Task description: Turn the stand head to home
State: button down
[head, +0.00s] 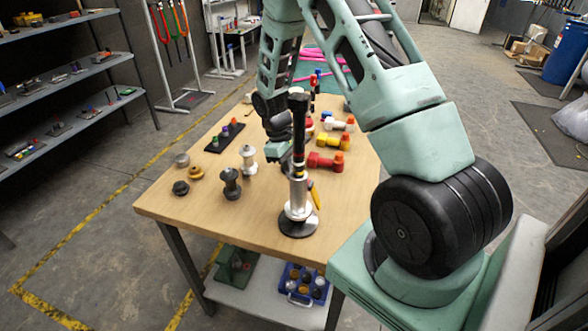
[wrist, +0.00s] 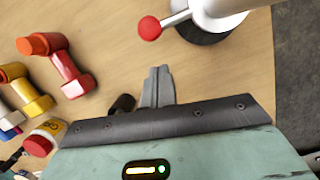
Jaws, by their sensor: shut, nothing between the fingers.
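The stand (head: 298,190) is an upright silver post on a round black base at the table's near edge, with a tall black upper part. In the wrist view its pale body (wrist: 222,8) is partly cut off at the top right. A short grey lever with a red ball knob (wrist: 149,28) sticks out from it to the left. My gripper (head: 286,158) is behind the stand in the head view, its fingers partly hidden. In the wrist view the fingers (wrist: 158,84) are shut and empty, a little below the red knob and apart from it.
Red, yellow and white fittings (head: 326,162) lie right of the stand. A dark spool-shaped part (head: 231,184), a white one (head: 248,160) and small knobs (head: 196,173) stand to the left. A black rack (head: 224,138) lies farther back. The table's near left corner (head: 165,205) is clear.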

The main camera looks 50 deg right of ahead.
jog(key=w+b+v, duration=0.1)
jog(key=b+v, duration=0.1)
jog(key=v, duration=0.8)
jog(key=shift+w+a, duration=0.2)
